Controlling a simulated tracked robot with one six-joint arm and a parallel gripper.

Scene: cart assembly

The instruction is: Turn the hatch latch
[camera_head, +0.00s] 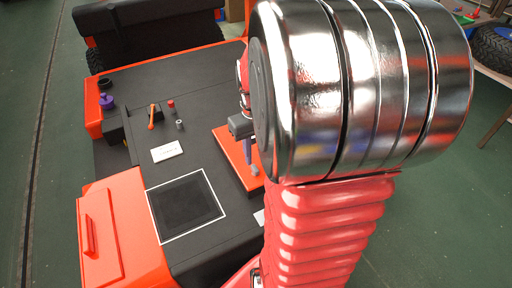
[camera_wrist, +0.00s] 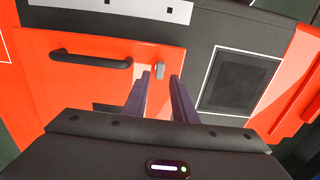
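The hatch is an orange panel (camera_wrist: 85,75) with a black bar handle, seen in the wrist view; part of it also shows in the head view (camera_head: 232,160). The hatch latch is a small grey tab (camera_wrist: 160,71) near the panel's right edge; it also shows small in the head view (camera_head: 255,170). My gripper (camera_wrist: 161,75) is open, its two dark fingers apart with the latch appearing between the tips. I cannot tell whether the fingertips are level with it or short of it. In the head view my gripper (camera_head: 248,158) is partly hidden by my arm.
The dark deck holds a black square panel with a white outline (camera_head: 186,207), a white label (camera_head: 167,151), an orange lever (camera_head: 152,117), a red-topped peg (camera_head: 171,107) and a purple knob (camera_head: 107,102). An orange box with a handle (camera_head: 110,235) stands front left.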

